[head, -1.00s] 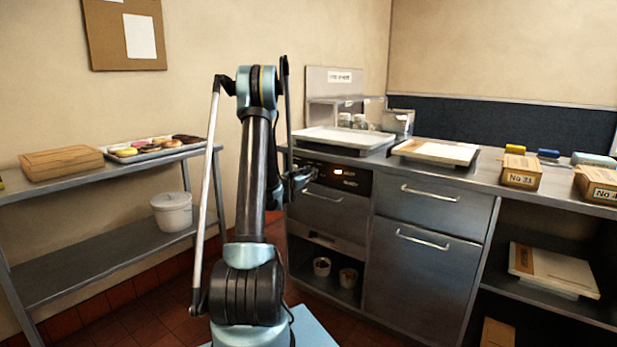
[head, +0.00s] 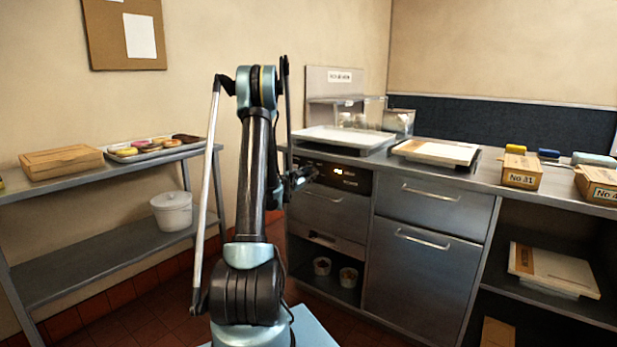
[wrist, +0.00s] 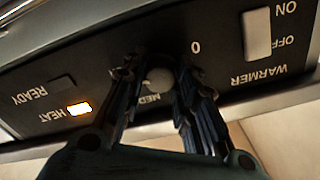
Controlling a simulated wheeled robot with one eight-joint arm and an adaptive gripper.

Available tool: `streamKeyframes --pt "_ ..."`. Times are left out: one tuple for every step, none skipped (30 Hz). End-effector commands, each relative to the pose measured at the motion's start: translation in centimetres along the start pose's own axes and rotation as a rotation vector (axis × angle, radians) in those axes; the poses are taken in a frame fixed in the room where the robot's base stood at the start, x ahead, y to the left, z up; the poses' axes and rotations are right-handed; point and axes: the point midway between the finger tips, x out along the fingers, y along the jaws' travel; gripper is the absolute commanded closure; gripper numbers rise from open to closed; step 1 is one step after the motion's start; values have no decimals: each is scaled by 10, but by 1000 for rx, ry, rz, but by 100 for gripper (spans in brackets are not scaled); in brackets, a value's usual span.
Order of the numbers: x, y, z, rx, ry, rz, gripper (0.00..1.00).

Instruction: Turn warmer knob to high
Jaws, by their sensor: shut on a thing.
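My gripper (wrist: 155,75) is shut on the knob, one finger on each side. The label "MED" is partly visible beside the knob and a "0" mark sits to its right; other dial marks are hidden by the fingers. In the head view my gripper (head: 303,176) is at the panel (head: 338,171) under the counter, and the knob is hidden there.
A white rocker switch (wrist: 257,34) marked ON and OFF is on the panel. An orange HEAT light (wrist: 79,109) is lit; the READY light (wrist: 62,84) is dark. A white tray (head: 345,136) rests on the counter above. Drawers with handles lie below and right.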

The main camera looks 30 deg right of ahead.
Motion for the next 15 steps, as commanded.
streamKeyframes --pt "0 0 0 1 -1 0 97" --pt "0 0 0 0 -1 0 97" --pt "0 0 0 0 0 0 97" --pt "0 0 0 0 0 0 97" --pt "0 0 0 0 0 0 97" --pt "1 0 0 0 0 0 64" --pt "1 0 0 0 0 0 57" --pt "1 0 0 0 0 0 52" --pt "1 0 0 -1 0 0 52" --pt "1 0 0 -1 0 0 52" --pt "0 0 0 -1 0 0 52" --pt "0 0 0 -1 0 0 52" --pt "0 0 0 -1 0 0 52" --pt "0 0 0 -1 0 0 52" --pt "0 0 0 -1 0 0 52"
